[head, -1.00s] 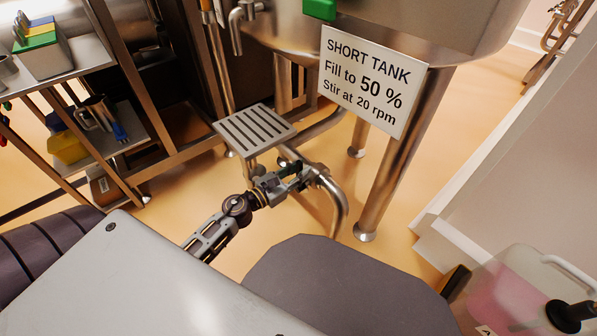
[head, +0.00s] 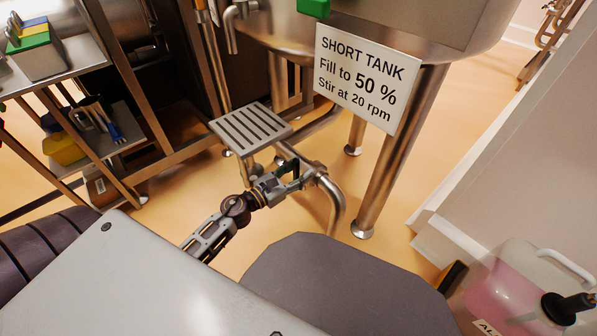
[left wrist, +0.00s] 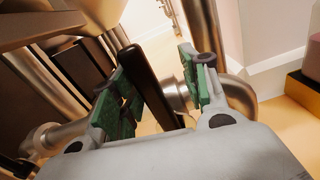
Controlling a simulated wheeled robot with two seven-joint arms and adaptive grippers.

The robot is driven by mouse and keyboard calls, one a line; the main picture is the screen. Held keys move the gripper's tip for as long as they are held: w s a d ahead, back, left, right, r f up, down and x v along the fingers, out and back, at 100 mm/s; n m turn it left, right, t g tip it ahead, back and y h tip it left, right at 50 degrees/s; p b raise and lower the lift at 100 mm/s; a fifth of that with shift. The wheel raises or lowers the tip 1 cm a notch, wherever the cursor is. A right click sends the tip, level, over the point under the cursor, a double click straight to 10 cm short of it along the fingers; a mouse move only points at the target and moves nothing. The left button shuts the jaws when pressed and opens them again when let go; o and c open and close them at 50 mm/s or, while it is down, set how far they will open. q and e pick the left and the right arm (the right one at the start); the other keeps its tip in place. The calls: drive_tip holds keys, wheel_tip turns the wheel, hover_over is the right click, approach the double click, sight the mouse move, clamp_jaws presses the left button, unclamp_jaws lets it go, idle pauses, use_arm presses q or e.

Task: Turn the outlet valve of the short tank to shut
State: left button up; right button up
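The short tank (head: 380,35) stands on steel legs with its sign (head: 366,80) hung in front. Its outlet pipe (head: 336,205) runs low beneath it and bends down to the right of my left gripper. My left gripper (head: 288,177) is at this pipework, its fingers apart. In the left wrist view, a long black bar, apparently the valve handle (left wrist: 148,85), stands tilted between the green finger pads of my gripper (left wrist: 160,88). It lies nearer the left pad, with a clear gap to the right pad. The valve body is mostly hidden. My right gripper is out of view.
A slotted metal step (head: 250,129) sits just above and left of the gripper. A tank leg (head: 400,150) stands to the right. A shelf rack (head: 75,80) is at the left, and a pink-filled jug (head: 510,285) at the lower right.

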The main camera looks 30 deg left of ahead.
use_arm(q)
drive_tip(key=shift+s, duration=0.15)
drive_tip(key=v, duration=1.1)
drive_tip(key=shift+s+a, duration=0.15)
drive_tip(key=shift+s, duration=0.25)
